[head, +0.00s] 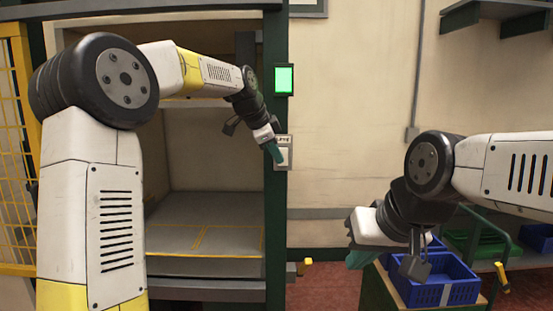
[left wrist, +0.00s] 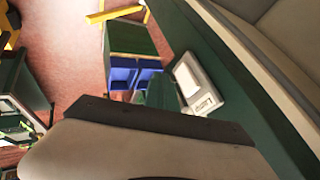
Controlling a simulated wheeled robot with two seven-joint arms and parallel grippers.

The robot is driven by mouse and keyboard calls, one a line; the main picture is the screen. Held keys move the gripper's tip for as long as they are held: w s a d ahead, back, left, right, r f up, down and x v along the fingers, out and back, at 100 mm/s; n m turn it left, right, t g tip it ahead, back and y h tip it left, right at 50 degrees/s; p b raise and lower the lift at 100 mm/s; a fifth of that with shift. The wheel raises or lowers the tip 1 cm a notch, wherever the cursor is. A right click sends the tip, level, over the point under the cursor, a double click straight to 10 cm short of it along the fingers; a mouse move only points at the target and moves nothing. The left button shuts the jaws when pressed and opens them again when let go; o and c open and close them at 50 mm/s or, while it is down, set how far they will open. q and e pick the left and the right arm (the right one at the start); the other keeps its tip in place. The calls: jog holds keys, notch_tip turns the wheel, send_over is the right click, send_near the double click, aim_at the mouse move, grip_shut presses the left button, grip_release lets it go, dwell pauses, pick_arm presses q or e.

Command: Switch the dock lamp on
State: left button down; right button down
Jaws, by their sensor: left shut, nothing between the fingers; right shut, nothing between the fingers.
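The dock lamp (head: 284,80) is a rectangle glowing bright green on the dark green post. My right gripper (head: 360,259) is shut and empty, low at the right, away from the post.
A bay with a grey shelf (head: 180,222) opens left of the post. Blue crates (head: 440,292) stand on a cart under my right arm; blue crates (left wrist: 122,76) also show in the left wrist view. A yellow mesh gate (head: 14,150) is at far left.

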pick_arm(q)
jog(key=v, duration=0.8)
jog(key=shift+s, duration=0.15)
jog(key=shift+f, duration=0.1)
